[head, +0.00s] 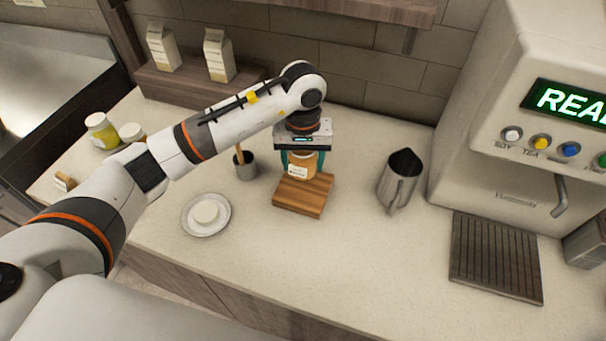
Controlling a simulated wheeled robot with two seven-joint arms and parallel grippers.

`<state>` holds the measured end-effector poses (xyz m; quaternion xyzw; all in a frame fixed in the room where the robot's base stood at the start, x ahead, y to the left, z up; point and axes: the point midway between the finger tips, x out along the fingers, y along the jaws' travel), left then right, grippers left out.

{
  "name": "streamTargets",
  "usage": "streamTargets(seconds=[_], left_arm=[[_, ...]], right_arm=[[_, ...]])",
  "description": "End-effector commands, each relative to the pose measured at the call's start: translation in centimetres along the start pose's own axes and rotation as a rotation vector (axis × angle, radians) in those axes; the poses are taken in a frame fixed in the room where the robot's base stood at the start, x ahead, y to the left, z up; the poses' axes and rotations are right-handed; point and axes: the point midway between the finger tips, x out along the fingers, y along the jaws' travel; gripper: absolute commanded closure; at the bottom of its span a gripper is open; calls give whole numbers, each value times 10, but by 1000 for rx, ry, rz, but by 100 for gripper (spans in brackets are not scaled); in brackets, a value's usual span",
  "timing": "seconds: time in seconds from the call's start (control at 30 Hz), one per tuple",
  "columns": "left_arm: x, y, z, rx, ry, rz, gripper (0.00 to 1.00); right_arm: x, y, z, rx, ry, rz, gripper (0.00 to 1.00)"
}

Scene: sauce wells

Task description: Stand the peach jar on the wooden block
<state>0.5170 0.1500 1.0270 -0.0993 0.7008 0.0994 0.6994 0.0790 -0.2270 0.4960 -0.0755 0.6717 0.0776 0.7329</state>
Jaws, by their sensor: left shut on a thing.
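The peach jar (299,169), orange with a pale label, stands upright at the back part of the wooden block (305,195). My left gripper (302,160) reaches down from above with its teal fingers on both sides of the jar and is shut on it. The jar's top is hidden by the gripper. The jar's base appears to be at the block's top; I cannot tell whether it fully rests there. My right gripper is not in view.
A metal pitcher (399,180) stands right of the block. A saucer (192,225) with a white round item, a small dark cup (245,172) and a yellow jar (101,132) are left. The coffee machine (520,140) is at right. The front counter is clear.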

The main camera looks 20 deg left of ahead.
Motion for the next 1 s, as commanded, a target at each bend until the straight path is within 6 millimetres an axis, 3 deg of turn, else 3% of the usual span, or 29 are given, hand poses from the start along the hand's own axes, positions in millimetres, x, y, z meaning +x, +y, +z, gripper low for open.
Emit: streamTargets(seconds=[0.5,0.87,0.9,1.0], left_arm=[[54,0,0,2,-1,-2,72],[59,0,1,3,-4,-2,72],[58,0,0,3,-3,-1,35],[58,0,0,2,-2,-1,19]], right_arm=[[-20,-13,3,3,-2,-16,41],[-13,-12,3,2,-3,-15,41],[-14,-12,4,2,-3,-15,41],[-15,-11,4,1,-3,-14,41]])
